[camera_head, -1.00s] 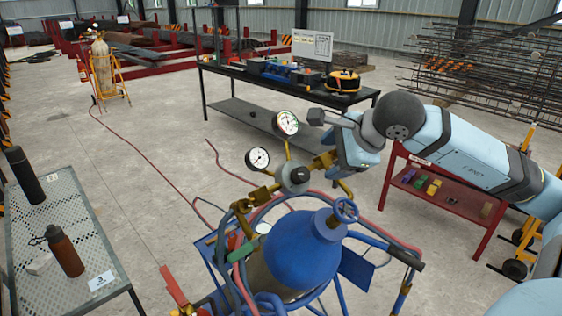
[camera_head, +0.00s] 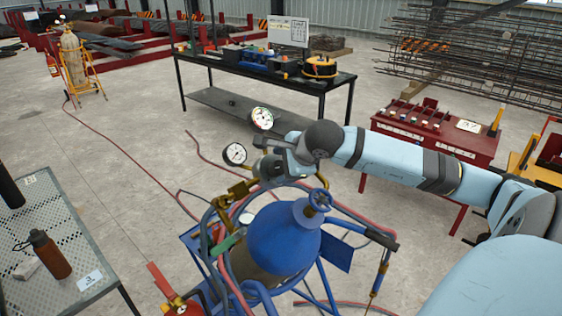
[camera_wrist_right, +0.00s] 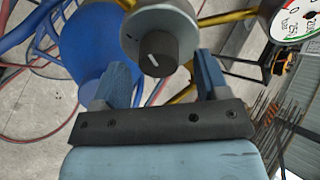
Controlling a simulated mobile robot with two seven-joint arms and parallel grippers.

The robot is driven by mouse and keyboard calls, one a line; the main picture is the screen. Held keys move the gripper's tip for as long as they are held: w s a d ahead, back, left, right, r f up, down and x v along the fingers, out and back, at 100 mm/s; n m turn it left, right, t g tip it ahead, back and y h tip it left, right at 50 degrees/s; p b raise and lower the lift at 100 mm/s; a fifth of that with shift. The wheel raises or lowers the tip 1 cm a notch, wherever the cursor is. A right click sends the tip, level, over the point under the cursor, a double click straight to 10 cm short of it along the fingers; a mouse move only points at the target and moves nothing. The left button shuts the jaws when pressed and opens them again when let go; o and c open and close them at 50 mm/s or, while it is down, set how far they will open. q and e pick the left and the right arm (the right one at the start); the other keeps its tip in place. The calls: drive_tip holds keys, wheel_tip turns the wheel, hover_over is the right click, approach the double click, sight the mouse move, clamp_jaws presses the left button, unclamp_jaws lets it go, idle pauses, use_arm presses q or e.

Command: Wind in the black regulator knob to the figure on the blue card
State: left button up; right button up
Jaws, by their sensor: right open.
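The black regulator knob (camera_wrist_right: 158,52), with a white mark on its face, sits on the round grey regulator body (camera_wrist_right: 150,20) in the right wrist view. My right gripper (camera_wrist_right: 163,72) is open, its two blue fingers apart below and either side of the knob, with nothing held. In the head view my right gripper (camera_head: 274,162) is at the regulator above the blue cylinder (camera_head: 282,240) and hides the knob. Two gauges, the upper (camera_head: 262,118) and the lower (camera_head: 235,154), stand beside it. I cannot make out a blue card. My left gripper is not in view.
A mesh table (camera_head: 60,215) at left holds a brown bottle (camera_head: 50,255) and a white card (camera_head: 90,280). A red cart (camera_head: 435,145) stands behind my right arm, with a black workbench (camera_head: 270,80) farther back. Red hoses cross the floor.

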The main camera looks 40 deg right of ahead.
drive_tip(key=shift+w+f, duration=0.45)
drive_tip(key=shift+w, duration=0.05)
